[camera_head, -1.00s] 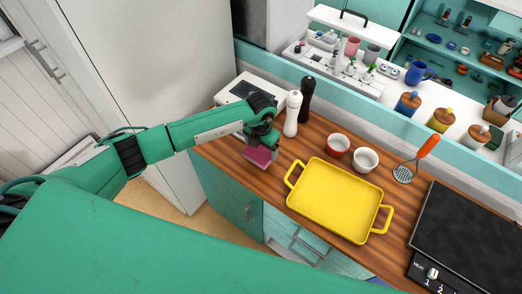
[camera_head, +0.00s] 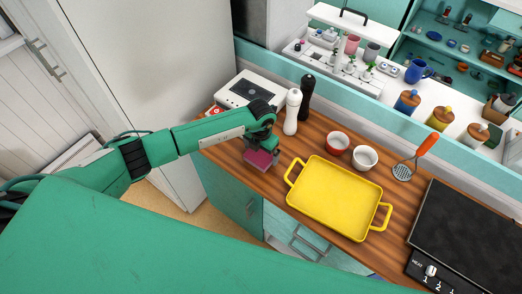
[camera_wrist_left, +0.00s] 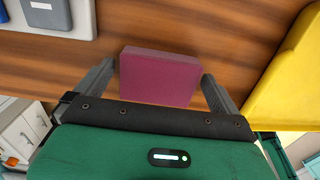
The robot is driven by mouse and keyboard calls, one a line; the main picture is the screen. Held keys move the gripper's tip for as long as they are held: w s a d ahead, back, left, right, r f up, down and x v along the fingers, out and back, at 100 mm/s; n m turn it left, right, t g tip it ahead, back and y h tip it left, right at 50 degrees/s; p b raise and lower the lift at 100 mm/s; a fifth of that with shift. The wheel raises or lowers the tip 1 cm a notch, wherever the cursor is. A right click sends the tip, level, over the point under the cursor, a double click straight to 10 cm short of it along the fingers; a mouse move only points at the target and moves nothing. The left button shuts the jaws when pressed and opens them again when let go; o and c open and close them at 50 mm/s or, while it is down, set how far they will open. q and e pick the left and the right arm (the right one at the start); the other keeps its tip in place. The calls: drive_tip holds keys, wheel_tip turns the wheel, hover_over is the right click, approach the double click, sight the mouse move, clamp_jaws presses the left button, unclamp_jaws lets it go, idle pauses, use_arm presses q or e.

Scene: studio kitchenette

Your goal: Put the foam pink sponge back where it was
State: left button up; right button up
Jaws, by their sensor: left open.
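The foam pink sponge (camera_head: 262,160) is a dark pink block at the counter's front edge, left of the yellow tray. In the left wrist view the sponge (camera_wrist_left: 160,78) lies between my two fingers against the wood. My left gripper (camera_head: 257,149) is open over it. Whether the sponge's underside rests fully on the counter is hard to tell. My right gripper is not in view.
The yellow tray (camera_head: 338,200) stands close to the right. White and black mills (camera_head: 292,112) and a white appliance (camera_head: 248,90) stand behind my gripper. Red and white bowls (camera_head: 365,158), a masher (camera_head: 403,172) and a dark hob (camera_head: 470,235) are further right.

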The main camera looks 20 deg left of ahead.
sight(261, 153)
use_arm(q)
drive_tip(key=shift+r+b, duration=0.3)
drive_tip(key=shift+r, duration=0.1)
wheel_tip(261, 153, up, 11)
drive_tip(key=b, duration=0.3)
drive_tip(key=shift+r+b, duration=0.2)
drive_tip(key=shift+b, duration=0.1)
